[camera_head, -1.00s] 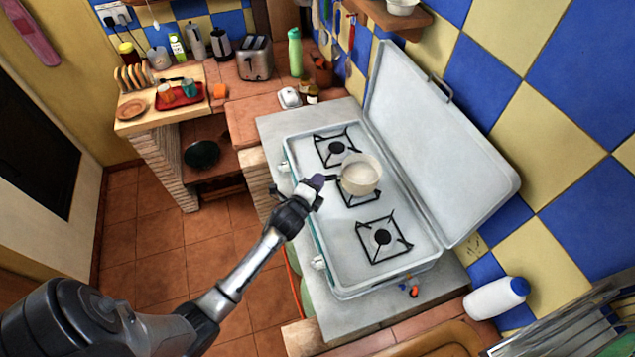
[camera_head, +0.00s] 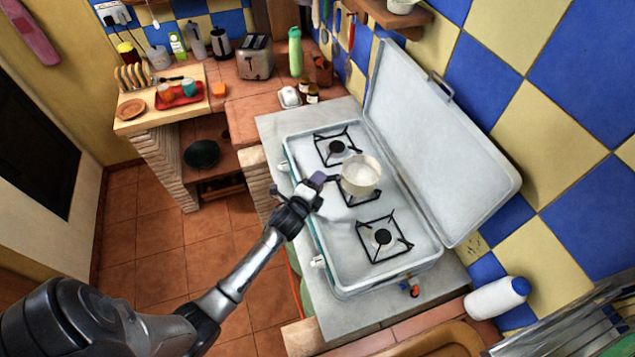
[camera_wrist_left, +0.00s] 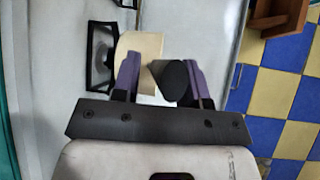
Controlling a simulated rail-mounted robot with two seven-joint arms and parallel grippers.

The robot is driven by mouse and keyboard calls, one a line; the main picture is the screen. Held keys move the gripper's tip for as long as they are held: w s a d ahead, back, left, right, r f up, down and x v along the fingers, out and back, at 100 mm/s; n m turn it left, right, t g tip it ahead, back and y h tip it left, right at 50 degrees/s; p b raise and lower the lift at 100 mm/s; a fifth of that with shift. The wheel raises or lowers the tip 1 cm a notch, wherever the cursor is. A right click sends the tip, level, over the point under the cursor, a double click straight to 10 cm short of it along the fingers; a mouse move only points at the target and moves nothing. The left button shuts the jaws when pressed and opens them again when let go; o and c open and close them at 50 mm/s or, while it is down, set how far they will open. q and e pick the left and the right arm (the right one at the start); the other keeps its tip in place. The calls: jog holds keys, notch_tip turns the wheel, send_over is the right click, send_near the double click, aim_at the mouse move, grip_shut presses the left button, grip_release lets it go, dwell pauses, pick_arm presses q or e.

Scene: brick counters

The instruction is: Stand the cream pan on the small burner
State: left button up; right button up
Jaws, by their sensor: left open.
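The cream pan (camera_head: 360,177) sits over the middle burner (camera_head: 352,196) of the white camping stove, covering much of its grate. In the left wrist view the cream pan (camera_wrist_left: 138,44) is just beyond the fingertips, and the dark round handle end (camera_wrist_left: 173,82) shows between the purple finger pads of my left gripper (camera_wrist_left: 160,76). The gripper is open, with a gap beside the handle. The pan hides whether it rests squarely on the grate. My right gripper is not in view.
The back burner (camera_head: 337,148) and front burner (camera_head: 382,237) are bare. The stove's raised lid (camera_head: 435,140) stands along the right side of the burners. A white bottle (camera_head: 495,298) lies near the front right. A toaster (camera_head: 255,60) stands far back.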

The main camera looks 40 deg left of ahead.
pick_arm(q)
jog(key=shift+r, duration=0.25)
jog(key=s+d+n+g+h, duration=0.1)
jog(key=s+d+n+g, duration=0.3)
jog(key=s, duration=0.6)
jog(key=s+d+f+n+g+h, duration=0.1)
jog(key=s+d+n+g+h, duration=0.1)
jog(key=s+d+n+g, duration=0.2)
jog(key=s+d+f+n+g+h, duration=0.1)
jog(key=s+d+n+g, duration=0.3)
jog(key=s, duration=1.4)
jog(key=d+n, duration=0.2)
jog(key=d, duration=0.2)
jog(key=shift+d+f+g+h, duration=0.15)
jog(key=shift+f+g+h, duration=0.1)
jog(key=shift+g+h, duration=0.05)
jog(key=shift+s, duration=0.1)
